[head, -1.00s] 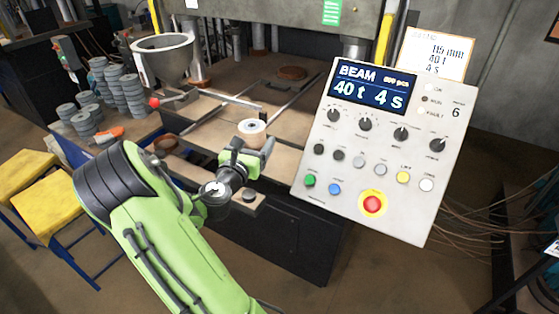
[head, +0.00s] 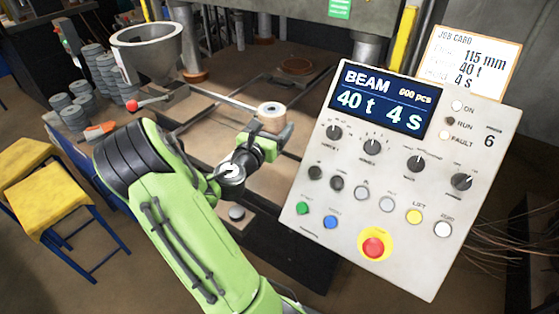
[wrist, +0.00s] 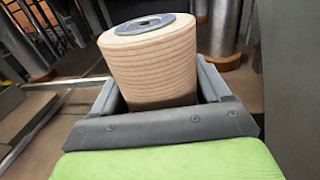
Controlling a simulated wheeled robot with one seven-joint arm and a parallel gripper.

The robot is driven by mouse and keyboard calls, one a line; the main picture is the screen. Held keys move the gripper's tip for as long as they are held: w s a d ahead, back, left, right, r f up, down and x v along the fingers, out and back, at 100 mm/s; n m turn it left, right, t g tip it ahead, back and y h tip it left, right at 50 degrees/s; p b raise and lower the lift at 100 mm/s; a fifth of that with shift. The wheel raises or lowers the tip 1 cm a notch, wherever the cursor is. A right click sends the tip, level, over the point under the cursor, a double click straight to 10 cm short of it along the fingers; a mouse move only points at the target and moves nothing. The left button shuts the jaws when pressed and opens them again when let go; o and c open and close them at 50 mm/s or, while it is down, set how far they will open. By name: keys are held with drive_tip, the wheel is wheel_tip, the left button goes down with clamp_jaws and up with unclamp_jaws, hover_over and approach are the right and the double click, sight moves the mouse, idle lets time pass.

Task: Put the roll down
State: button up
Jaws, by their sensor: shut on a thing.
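The roll (head: 271,113) is a tan, ribbed cylinder with a dark grey core at its top. My gripper (head: 274,128) is shut on the roll and holds it upright above the brown press bed (head: 215,130). In the wrist view the roll (wrist: 152,62) stands between the two grey jaws of my gripper (wrist: 160,95), with its lower part hidden by the gripper. I cannot tell how far its underside is from the bed.
A control panel (head: 330,205) with a lit display stands close to the right of my gripper. A grey hopper (head: 148,62) and stacks of grey discs (head: 103,75) are at the left. Yellow stools (head: 70,195) stand at the lower left. Steel rails cross the bed.

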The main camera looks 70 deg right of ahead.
drive_tip(key=f+b, duration=0.1)
drive_tip(key=f, duration=0.2)
drive_tip(key=f+b, duration=0.1)
drive_tip(key=f, duration=0.2)
drive_tip(key=f+b, duration=0.1)
drive_tip(key=f, duration=0.2)
drive_tip(key=shift+a+b, duration=0.4)
drive_tip(key=o, duration=1.4)
drive_tip(key=shift+r, duration=0.2)
drive_tip(key=a+b, duration=0.2)
drive_tip(key=b, duration=0.1)
drive_tip(key=a+b, duration=0.6)
drive_tip(key=shift+w+a+f, duration=0.15)
drive_tip(key=shift+w+f, duration=0.1)
drive_tip(key=shift+f, duration=0.05)
drive_tip(key=a+b, duration=0.1)
drive_tip(key=a, duration=0.1)
drive_tip(key=a+b, duration=0.1)
drive_tip(key=b, duration=0.1)
drive_tip(key=shift+s+a+r, duration=0.15)
drive_tip(key=shift+a+r, duration=0.05)
drive_tip(key=shift+a, duration=0.2)
